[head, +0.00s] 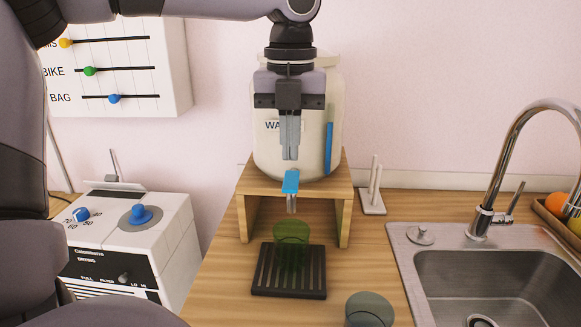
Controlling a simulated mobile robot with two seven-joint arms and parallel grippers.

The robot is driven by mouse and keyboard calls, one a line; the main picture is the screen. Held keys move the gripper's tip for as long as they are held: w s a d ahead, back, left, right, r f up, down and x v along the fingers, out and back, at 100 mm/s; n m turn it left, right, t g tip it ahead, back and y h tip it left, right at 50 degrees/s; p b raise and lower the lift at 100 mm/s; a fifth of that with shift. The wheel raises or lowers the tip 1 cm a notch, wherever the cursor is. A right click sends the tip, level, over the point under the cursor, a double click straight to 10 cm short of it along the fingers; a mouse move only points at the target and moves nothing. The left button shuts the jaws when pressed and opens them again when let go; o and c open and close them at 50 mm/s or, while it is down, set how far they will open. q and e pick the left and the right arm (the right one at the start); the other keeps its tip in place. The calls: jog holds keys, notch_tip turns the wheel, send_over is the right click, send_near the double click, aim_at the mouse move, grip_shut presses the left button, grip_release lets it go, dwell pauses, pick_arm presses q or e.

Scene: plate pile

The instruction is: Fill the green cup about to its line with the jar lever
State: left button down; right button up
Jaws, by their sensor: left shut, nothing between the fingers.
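The white water jar (268,156) stands on a wooden stand (342,186) on the counter. Its blue lever (290,182) sits on the tap at the jar's lower front. The green cup (291,232) stands upright on the dark slatted drip tray (262,285) below the tap. It is see-through, but its line and any water in it cannot be made out. My left gripper (290,156) points down in front of the jar, its fingers shut and empty, with the tips just above the lever in the picture. Whether they touch it I cannot tell. My right gripper is not in view.
A steel sink (490,285) with a tall faucet (508,150) is at the right. A small white stand (373,200) is right of the jar. A white appliance with knobs (130,235) is at the left.

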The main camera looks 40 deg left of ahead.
aim_at(290, 184)
pick_arm(q)
jog(key=shift+f, duration=2.25)
